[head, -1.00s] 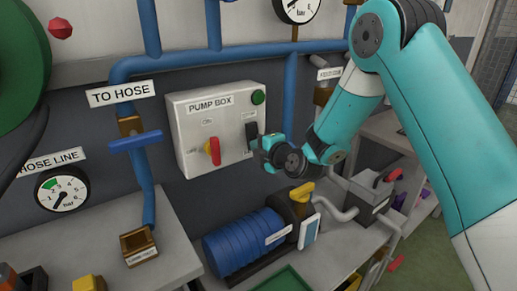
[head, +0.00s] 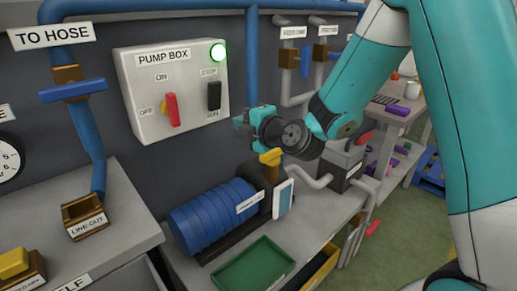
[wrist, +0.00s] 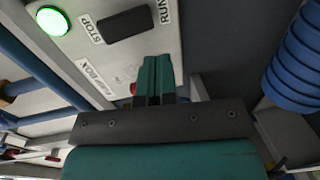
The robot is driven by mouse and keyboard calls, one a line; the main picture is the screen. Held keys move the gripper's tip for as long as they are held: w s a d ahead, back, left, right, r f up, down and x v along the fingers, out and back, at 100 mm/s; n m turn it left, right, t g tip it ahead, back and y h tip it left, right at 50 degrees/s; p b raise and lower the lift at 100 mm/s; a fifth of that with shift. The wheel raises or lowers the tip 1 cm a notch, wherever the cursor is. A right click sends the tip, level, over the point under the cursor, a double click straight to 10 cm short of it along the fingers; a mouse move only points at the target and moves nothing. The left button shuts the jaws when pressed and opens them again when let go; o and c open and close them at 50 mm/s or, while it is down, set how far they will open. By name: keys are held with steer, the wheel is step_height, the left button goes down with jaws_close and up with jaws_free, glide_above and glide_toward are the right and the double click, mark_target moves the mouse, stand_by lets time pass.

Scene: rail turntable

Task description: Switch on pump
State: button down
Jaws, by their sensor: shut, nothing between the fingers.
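The pump box (head: 143,123) is a pale grey box on the wall in the head view. Its red knob (head: 171,110) stands upright below the ON label. Its black switch (head: 214,96) sits between the STOP and RUN labels; it also shows in the wrist view (wrist: 125,24). The lamp (head: 218,52) at the top right corner glows green, also in the wrist view (wrist: 52,20). My gripper (head: 240,120) is just right of the box's lower right edge. Its fingers (wrist: 157,62) are shut and empty, apart from the switch.
A green tray (head: 254,266) stands in front. Blue pipes with a blue valve lever (head: 73,91) run along the wall at left.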

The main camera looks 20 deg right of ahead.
steer(key=s+b, duration=0.1)
steer(key=s+d, duration=0.1)
steer(key=s, duration=0.1)
steer(key=s+b, duration=0.1)
steer(key=shift+s+d+f+b, duration=0.25)
steer(key=shift+d+f+b, duration=0.05)
steer(key=shift+f, duration=0.1)
steer(key=s+a+r+m+g+y+p, duration=0.2)
steer(key=s+a+r+m+g+p, duration=0.15)
steer(key=s+a, duration=0.2)
steer(key=s+a+r+m+g+y+p, duration=0.1)
steer(key=s+a+r+m+g+p, duration=0.15)
steer(key=s+a+g, duration=0.35)
steer(key=s+d+r+m+g+h+p, duration=0.1)
steer(key=s+d+m+g+h+p, duration=0.1)
steer(key=s, duration=0.6)
steer(key=s+d+r+m+g+h+p, duration=0.2)
steer(key=s+d+m+g+p, duration=0.1)
steer(key=s+m, duration=0.4)
steer(key=shift+s+d+r+g+p, duration=0.25)
steer(key=shift+s+r+g+p, duration=0.1)
steer(key=shift+s+g, duration=0.15)
